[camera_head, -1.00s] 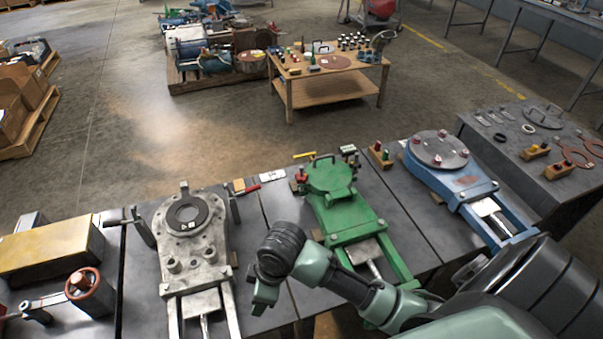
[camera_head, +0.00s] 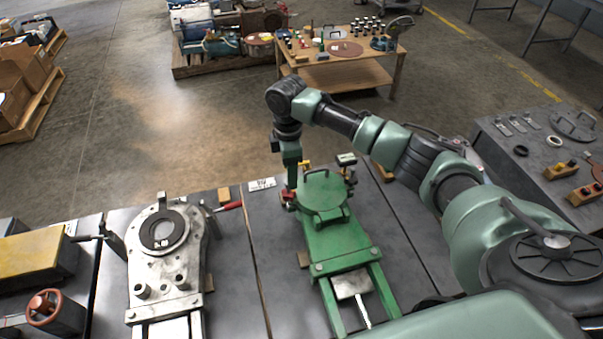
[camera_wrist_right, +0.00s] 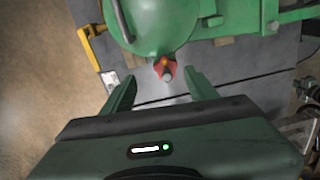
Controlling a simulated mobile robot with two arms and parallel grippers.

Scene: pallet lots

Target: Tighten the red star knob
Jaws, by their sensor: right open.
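The red star knob (camera_wrist_right: 165,69) sits at the edge of the round lid of the green fixture (camera_wrist_right: 155,22) in the right wrist view. In the head view the knob shows as a small red patch (camera_head: 287,196) on the left side of the green fixture (camera_head: 337,238), partly hidden by my gripper. My right gripper (camera_wrist_right: 161,82) is open, with its fingers either side of the line to the knob and the knob just beyond the fingertips. In the head view my right gripper (camera_head: 291,184) points down over the knob. My left gripper is not in view.
A grey metal fixture (camera_head: 160,265) stands left of the green one on the dark bench (camera_head: 232,270). A yellow clamp-like part (camera_wrist_right: 90,45) is beside the green lid. A white label (camera_head: 262,184) and a red-handled tool (camera_head: 229,206) lie nearby.

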